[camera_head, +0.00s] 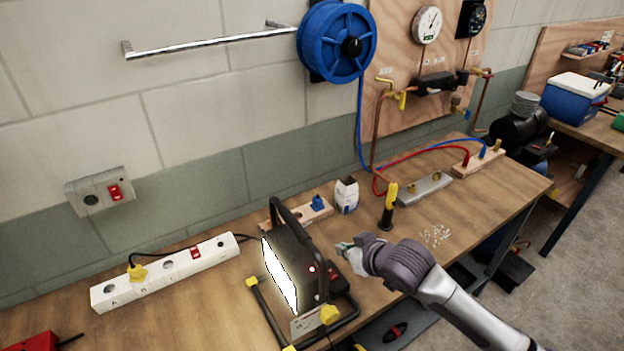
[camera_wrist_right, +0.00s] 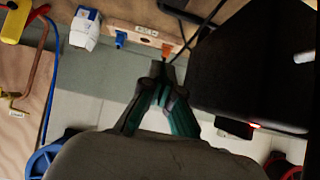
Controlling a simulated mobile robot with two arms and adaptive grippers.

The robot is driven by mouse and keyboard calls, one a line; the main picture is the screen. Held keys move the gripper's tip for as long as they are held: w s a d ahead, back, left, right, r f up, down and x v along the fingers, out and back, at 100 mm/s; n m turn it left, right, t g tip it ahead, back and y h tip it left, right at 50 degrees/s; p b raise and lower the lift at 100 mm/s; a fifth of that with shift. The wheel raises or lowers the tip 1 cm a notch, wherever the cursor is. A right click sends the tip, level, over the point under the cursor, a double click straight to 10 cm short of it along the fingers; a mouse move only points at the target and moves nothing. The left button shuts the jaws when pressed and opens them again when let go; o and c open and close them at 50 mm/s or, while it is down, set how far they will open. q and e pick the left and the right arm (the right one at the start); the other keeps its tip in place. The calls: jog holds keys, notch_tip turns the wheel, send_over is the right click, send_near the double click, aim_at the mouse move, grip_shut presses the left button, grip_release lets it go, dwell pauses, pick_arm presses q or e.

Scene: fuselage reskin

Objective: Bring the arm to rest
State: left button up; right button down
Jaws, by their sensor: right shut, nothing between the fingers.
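My right gripper (camera_head: 345,248) reaches in from the lower right in the head view and hangs over the workbench, just right of the lit work lamp (camera_head: 292,262). In the right wrist view its fingers (camera_wrist_right: 160,75) are together with nothing between them. The lamp's dark housing (camera_wrist_right: 240,60) fills the right side of that view, close beside the fingers. I cannot tell from these views whether the gripper touches the lamp. My left gripper is in neither view.
A white power strip (camera_head: 165,270) lies left of the lamp. A small white carton (camera_head: 346,195), a yellow-handled tool (camera_head: 389,205) and scattered white bits (camera_head: 435,235) are on the bench (camera_head: 490,205). A blue hose reel (camera_head: 337,40) hangs on the wall.

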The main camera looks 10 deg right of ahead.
jog(key=s+d+f+m+g+h, duration=0.1)
jog(key=s+f+g+h, duration=0.2)
jog(key=s, duration=1.2)
jog(key=s+d+f+m+g, duration=0.1)
jog(key=s+f+g, duration=0.3)
jog(key=s, duration=1)
notch_tip(320, 180, down, 33)
jog(key=s+b, duration=0.2)
jog(key=b, duration=0.3)
jog(key=s+d+f+g+b, duration=0.1)
jog(key=s+d+f+b, duration=0.2)
jog(key=s+f, duration=1.2)
notch_tip(320, 180, down, 4)
jog(key=shift+s+r+n+g, duration=0.1)
jog(key=shift+s+n+g, duration=0.2)
jog(key=shift+s+g, duration=0.1)
